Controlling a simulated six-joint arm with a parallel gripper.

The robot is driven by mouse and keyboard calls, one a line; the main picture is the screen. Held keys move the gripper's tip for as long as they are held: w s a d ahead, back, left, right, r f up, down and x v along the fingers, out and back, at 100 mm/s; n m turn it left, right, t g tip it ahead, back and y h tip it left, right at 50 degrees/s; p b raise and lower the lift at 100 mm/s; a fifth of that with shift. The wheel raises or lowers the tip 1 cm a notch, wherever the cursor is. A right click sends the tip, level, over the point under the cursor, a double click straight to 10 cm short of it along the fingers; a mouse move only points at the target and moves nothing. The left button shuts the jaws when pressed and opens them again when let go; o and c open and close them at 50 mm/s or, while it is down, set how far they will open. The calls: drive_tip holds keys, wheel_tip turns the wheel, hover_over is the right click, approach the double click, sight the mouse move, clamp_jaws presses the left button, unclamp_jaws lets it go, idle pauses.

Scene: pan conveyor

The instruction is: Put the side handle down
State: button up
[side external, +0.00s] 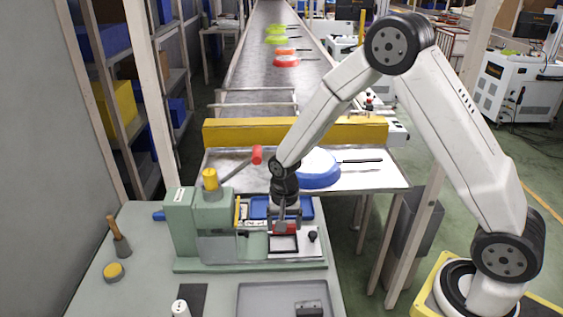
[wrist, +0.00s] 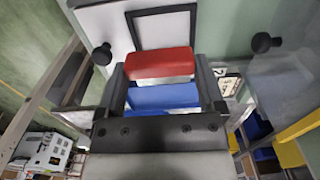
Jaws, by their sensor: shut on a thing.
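My gripper (side external: 286,222) points down over the front right of the green press-like machine (side external: 215,215). It is shut on a red block, which I take to be the side handle (wrist: 160,62); its red also shows between the fingers in the side view (side external: 286,228). The handle sits low, beside a black square outline (wrist: 163,27) on a white plate (wrist: 112,30). I cannot tell whether it touches the plate. A blue block shape (wrist: 162,97) shows behind the red one in the wrist view; whether it is joined to it is unclear.
A blue pan (side external: 318,178) with a black handle lies on the metal table behind. A black knob (side external: 312,237) stands right of the gripper. A red-tipped lever (side external: 257,155) rises behind the machine. A grey tray (side external: 262,294) lies in front; a blue tray (side external: 258,207) is behind.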

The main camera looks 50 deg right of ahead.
sight(283, 245)
drive_tip(key=shift+w+f, duration=0.25)
drive_tip(key=shift+f, duration=1.55)
drive_tip(key=shift+f, duration=0.6)
drive_tip(key=o, duration=1)
drive_tip(key=shift+r, duration=0.15)
wheel_tip(283, 245, up, 13)
drive_tip(key=shift+f, duration=0.1)
